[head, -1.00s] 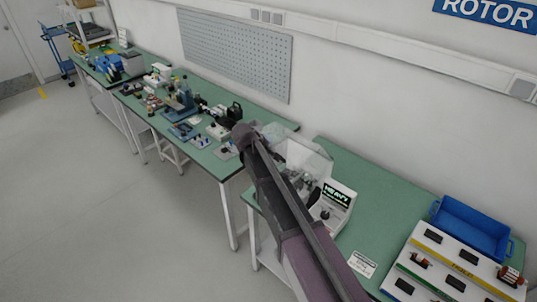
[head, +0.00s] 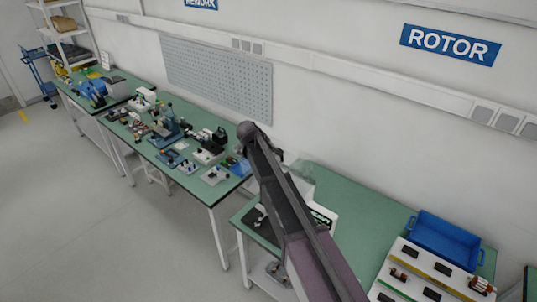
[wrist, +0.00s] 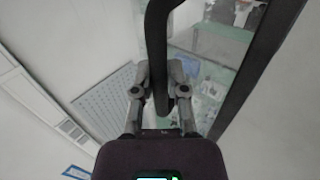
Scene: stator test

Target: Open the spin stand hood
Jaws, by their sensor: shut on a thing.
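My gripper (wrist: 162,84) is shut on a black bar handle (wrist: 160,45) in the wrist view; the bar passes between its fingers. Clear panel and a dark frame edge (wrist: 258,72) lie beyond the handle, and the bench shows through. In the head view the clear hood (head: 303,178) is partly seen behind my arm, standing up at the back of the spin stand. The dark stand bed (head: 260,226) shows uncovered left of my arm. The white control unit with a lit display (head: 322,215) is partly hidden by my arm. My gripper is mostly hidden there.
A blue bin (head: 445,240) and a white panel with parts (head: 430,275) are on the right of the green bench (head: 365,215). Another bench at left holds several devices. A grey pegboard (head: 215,78) is on the wall behind.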

